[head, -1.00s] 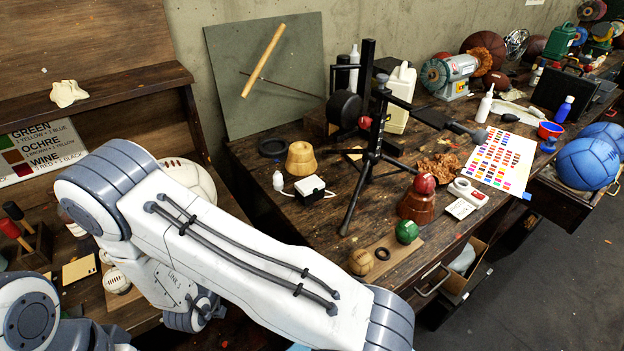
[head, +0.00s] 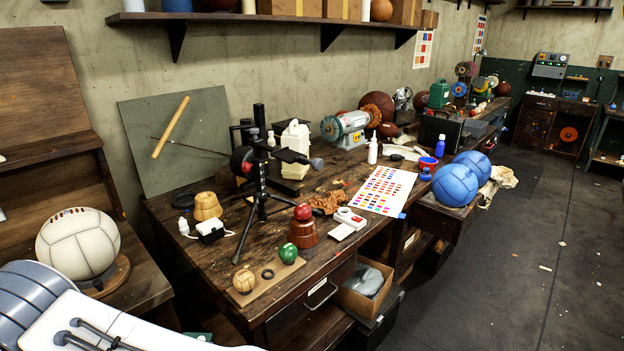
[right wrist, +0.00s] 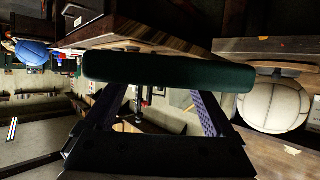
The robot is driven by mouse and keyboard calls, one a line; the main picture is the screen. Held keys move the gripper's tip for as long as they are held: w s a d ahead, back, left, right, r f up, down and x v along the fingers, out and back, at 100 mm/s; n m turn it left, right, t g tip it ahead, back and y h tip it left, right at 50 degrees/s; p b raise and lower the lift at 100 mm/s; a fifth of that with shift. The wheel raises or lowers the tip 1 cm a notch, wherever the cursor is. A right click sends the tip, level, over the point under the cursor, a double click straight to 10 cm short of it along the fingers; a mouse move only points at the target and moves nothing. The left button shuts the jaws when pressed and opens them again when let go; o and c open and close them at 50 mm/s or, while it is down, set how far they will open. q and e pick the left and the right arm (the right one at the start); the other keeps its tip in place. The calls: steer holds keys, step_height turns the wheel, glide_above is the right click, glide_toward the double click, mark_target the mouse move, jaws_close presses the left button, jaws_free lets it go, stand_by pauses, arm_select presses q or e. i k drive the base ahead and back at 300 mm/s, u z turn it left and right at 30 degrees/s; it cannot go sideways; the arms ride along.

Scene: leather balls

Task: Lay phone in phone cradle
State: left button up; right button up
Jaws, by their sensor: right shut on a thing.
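My right gripper (right wrist: 162,94) is shut on a dark green, rounded slab (right wrist: 168,69), which I take to be the phone. The slab lies across both fingers in the right wrist view, seen edge-on, so its face is hidden. In the head view a small black-and-white box with a white cable (head: 211,230) stands on the workbench (head: 330,262); it may be the phone cradle, but it is too small to be sure. My left gripper is in neither view.
A black tripod stand (head: 262,185) rises just right of the box. Small balls and a red-topped brown stand (head: 302,232) lie toward the front edge. A white ball (head: 78,244) sits at left.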

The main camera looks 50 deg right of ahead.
mark_target(290, 155)
steer(key=u, duration=1.25)
steer(key=i, duration=0.8)
steer(key=z, duration=2.75)
